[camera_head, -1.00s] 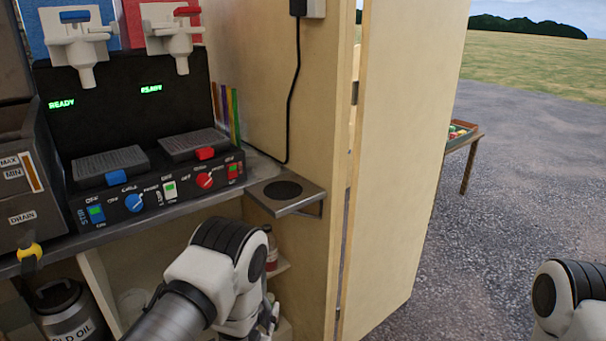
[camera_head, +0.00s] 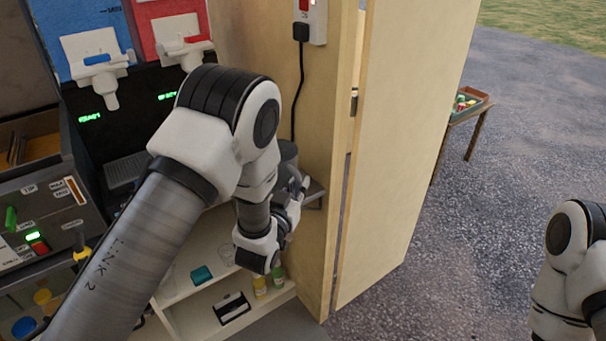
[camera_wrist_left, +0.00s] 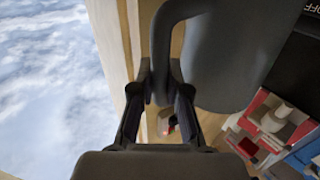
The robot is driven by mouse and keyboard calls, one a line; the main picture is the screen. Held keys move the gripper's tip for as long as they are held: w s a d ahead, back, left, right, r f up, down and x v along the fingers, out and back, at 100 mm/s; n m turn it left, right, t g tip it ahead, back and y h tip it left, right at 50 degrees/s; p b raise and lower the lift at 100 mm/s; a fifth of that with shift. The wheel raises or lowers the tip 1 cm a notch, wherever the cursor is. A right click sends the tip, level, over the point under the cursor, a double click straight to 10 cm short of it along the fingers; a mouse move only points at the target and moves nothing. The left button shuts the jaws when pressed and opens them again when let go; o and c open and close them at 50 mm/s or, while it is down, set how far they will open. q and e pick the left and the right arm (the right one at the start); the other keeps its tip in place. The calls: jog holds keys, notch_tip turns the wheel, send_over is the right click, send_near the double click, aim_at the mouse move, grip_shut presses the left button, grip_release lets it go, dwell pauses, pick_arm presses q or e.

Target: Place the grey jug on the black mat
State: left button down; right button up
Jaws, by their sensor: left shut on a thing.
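The grey jug (camera_wrist_left: 232,55) fills the upper middle of the left wrist view, its dark handle (camera_wrist_left: 160,60) running between the fingers. My left gripper (camera_wrist_left: 161,82) is shut on this handle. In the head view only a dark grey part of the jug (camera_head: 288,151) shows behind my left arm, by the wooden wall, and my left gripper (camera_head: 300,187) is partly hidden by its own wrist. The black mat is hidden behind my arm and the jug. I cannot tell whether the jug touches it. My right gripper is out of view.
The small metal shelf (camera_head: 316,194) sticks out from the wooden wall, mostly covered by my arm. A drinks machine with blue and red taps (camera_head: 183,49) stands to the left. An open wooden door (camera_head: 400,150) is to the right. Lower shelves (camera_head: 205,315) hold small items.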

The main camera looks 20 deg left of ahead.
pick_arm(q)
jog(key=w+f+p, duration=0.2)
jog(key=w+f, duration=0.2)
jog(key=w, duration=0.3)
jog(key=shift+w+a, duration=0.2)
jog(key=shift+w, duration=0.2)
jog(key=shift+f, duration=0.15)
jog(key=shift+f, duration=0.15)
jog(key=c, duration=1.2)
grip_release()
